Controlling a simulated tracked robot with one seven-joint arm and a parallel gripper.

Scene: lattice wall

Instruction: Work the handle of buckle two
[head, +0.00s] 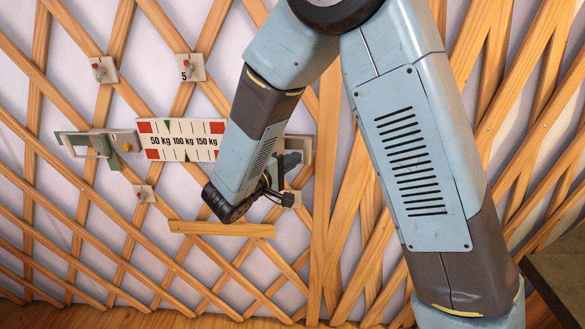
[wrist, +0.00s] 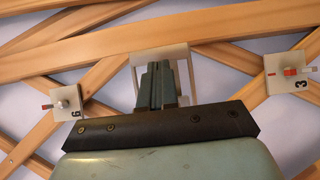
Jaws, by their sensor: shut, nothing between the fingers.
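My gripper shows in the wrist view (wrist: 157,72) with its two dark fingers pressed together, in front of a pale rectangular frame-shaped handle (wrist: 186,62). The frame rises above and to the right of the fingers; I cannot tell whether they touch it. In the head view my gripper (head: 290,161) is mostly hidden behind my forearm, beside a pale grey bracket (head: 306,150) at the right end of the scale board. Another grey-green buckle (head: 76,142) with a frame handle sits left of the board. No number two is readable on either.
The scale board (head: 182,139) reads 50, 100 and 150 kg. Small plates with red-tipped pegs are on the lattice, including number 5 (head: 190,67), number 6 (wrist: 66,102) and number 3 (wrist: 292,72). A wooden bar (head: 222,229) lies below the board.

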